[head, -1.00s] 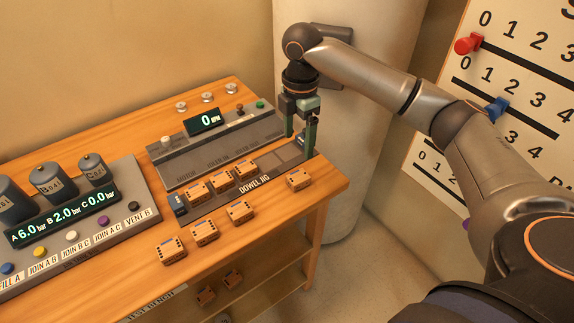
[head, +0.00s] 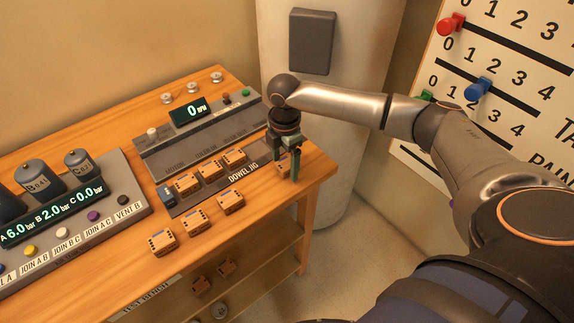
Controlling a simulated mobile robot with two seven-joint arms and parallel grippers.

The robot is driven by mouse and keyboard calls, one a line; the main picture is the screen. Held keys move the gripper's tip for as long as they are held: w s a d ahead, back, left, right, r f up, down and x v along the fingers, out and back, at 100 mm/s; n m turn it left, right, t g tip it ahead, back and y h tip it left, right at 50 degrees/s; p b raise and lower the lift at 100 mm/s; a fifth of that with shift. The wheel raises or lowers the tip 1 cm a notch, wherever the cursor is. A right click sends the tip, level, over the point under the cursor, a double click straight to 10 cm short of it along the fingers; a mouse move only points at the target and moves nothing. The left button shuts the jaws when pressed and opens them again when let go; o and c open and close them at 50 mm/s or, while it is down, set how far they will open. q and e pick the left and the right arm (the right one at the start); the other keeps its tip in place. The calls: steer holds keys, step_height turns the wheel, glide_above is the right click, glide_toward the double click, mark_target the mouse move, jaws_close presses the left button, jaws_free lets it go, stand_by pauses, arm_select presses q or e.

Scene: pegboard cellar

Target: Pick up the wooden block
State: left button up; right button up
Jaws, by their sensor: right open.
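Several orange-brown wooden blocks with dark markings are on the bench. One wooden block (head: 284,170) is at the bench's right end, partly hidden by my right gripper (head: 287,166). That gripper points down with its green fingers open around or just above this block; I cannot tell whether they touch it. Three blocks (head: 210,170) stand in a row in the dowel jig (head: 243,178), and three more (head: 195,222) lie on the wood in front. My left gripper is not in view.
The wooden bench (head: 125,275) holds a grey panel with a display (head: 189,111) behind the jig and a gauge console (head: 132,196) at left. A pale column (head: 345,110) and a numbered board (head: 510,70) stand close by.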

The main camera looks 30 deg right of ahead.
steer(key=shift+f, duration=0.15)
jaws_close()
stand_by(0.6)
